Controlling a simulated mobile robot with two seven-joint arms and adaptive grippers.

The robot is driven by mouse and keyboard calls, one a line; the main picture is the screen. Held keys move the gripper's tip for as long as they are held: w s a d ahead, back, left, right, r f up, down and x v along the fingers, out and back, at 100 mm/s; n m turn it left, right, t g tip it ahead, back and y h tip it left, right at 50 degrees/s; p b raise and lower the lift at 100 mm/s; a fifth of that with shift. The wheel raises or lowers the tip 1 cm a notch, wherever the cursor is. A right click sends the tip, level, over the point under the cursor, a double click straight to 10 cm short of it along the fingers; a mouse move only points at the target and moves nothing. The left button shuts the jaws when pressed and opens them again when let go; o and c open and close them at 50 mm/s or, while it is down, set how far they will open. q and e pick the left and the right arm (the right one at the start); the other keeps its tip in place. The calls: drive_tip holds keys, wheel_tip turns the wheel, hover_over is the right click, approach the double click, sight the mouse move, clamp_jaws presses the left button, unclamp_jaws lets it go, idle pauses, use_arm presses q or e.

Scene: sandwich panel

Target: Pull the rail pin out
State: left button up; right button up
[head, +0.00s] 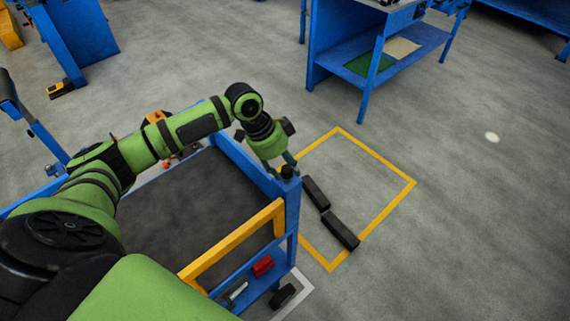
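A small black knob (287,171), which looks like the head of the rail pin, stands at the far right corner of the blue cart (240,153). A yellow rail (235,242) runs along the cart's near right side. My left gripper (284,166) reaches over that corner from above, its fingers pointing down at the knob. The fingertips are close to or around the knob; I cannot tell if they touch it. The pin's shaft is hidden. My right gripper is out of view.
The cart's dark top (180,215) is bare in the middle. Its lower shelf holds a red item (262,266). Two black bars (340,230) lie beside the cart near a yellow floor outline (385,213). A blue workbench (400,60) stands behind; open floor lies right.

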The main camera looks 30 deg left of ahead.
sight(285, 168)
use_arm(q)
clamp_jaws()
wheel_tip(285, 168, up, 4)
drive_tip(key=p, duration=0.3)
drive_tip(key=shift+f+p, duration=0.25)
drive_tip(key=shift+p, duration=0.05)
drive_tip(key=shift+w+f, duration=0.1)
drive_tip(key=shift+w, duration=0.1)
drive_tip(key=o, duration=0.6)
unclamp_jaws()
drive_tip(key=shift+c, duration=0.2)
drive_tip(key=shift+s+d, duration=0.1)
drive_tip(key=shift+d, duration=0.05)
drive_tip(key=shift+a+r, duration=0.3)
drive_tip(key=v, duration=1.1)
drive_tip(key=shift+r, duration=0.15)
